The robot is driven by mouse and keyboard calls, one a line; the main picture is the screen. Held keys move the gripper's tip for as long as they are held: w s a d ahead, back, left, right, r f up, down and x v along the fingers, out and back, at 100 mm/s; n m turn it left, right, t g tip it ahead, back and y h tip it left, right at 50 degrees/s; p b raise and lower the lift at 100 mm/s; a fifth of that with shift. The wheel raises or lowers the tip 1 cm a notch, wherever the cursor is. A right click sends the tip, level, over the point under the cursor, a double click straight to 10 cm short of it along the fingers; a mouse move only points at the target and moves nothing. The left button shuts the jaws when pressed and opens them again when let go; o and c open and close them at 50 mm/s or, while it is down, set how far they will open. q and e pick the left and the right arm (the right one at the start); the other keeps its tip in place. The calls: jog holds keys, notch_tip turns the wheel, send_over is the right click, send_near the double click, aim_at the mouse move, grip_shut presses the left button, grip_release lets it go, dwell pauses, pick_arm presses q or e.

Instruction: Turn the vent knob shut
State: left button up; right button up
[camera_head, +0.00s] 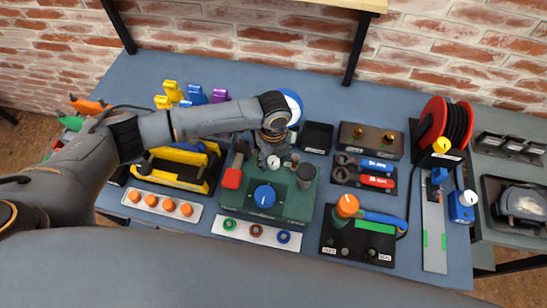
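No label reading "vent" is legible, so I cannot tell for certain which knob is the vent knob. A green base (230,203) in the middle of the bench carries a large blue knob (264,196) with a white mark, a small white knob (273,162) and a dark post (305,174). My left gripper (272,153) points down over the back of this base, right at the small white knob. Its fingers are small and partly hidden, so I cannot see whether they touch the knob or are open. My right gripper is not in view.
Beside the base stand a red-handled tool (232,178), a yellow and black tool (170,173) and a black plate with an orange-topped handle (347,205). A red reel (440,122) stands back right. A strip with coloured rings (256,231) lies in front.

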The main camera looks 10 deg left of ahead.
aim_at(273, 160)
pick_arm(q)
notch_tip(273, 160, up, 12)
dwell(0.6)
jog(key=shift+s+f, duration=0.1)
dwell(0.4)
